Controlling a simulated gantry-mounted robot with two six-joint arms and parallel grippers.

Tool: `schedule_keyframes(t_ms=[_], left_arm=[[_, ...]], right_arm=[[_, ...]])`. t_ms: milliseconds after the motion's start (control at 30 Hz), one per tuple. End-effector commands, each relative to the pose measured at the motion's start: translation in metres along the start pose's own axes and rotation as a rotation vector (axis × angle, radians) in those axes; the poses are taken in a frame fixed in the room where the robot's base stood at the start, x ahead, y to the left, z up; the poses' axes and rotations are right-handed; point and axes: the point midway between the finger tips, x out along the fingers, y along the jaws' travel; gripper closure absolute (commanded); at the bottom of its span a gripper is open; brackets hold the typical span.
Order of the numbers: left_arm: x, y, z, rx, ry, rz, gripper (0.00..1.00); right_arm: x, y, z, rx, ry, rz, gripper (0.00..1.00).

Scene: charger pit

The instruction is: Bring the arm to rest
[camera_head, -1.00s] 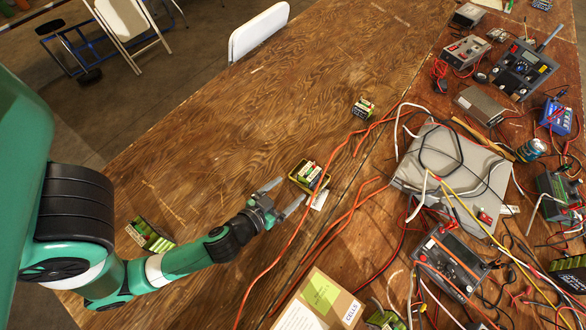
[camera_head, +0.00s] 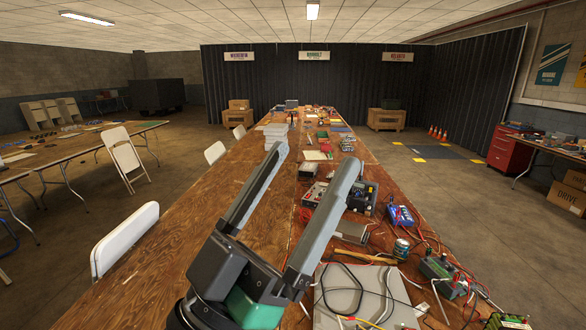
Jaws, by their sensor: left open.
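My left gripper (camera_head: 308,172) is large and close in the head view, rising from the bottom centre. Its two long grey fingers are spread wide apart and point up and away over the table. Nothing is between them. The gripper hides part of the long wooden table (camera_head: 190,225) behind it. My right gripper is not in view.
The table carries a grey case (camera_head: 352,290) with cables, a can (camera_head: 401,249), a blue device (camera_head: 400,216) and several instruments on its right side. White chairs (camera_head: 124,238) stand along its left edge. The left part of the tabletop is mostly bare.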

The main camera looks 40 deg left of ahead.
Motion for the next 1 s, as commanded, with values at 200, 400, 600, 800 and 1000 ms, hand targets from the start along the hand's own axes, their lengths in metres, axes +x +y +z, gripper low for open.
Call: schedule_keyframes(t_ms=[200, 400, 600, 800, 1000], left_arm=[[0.008, 0.013, -0.039, 0.016, 0.085, 0.044, 0.08], [0.009, 0.012, -0.039, 0.015, 0.082, 0.042, 0.08], [0.038, 0.013, -0.070, 0.015, 0.081, 0.041, 0.08], [0.103, 0.017, -0.140, 0.015, 0.081, 0.041, 0.08], [0.170, 0.020, -0.214, 0.015, 0.081, 0.041, 0.08]], right_arm=[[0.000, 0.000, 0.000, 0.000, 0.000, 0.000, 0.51], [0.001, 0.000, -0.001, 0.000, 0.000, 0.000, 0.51], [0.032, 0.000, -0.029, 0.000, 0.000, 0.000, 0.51], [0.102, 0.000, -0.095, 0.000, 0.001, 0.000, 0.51], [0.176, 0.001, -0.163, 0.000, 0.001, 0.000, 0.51]])
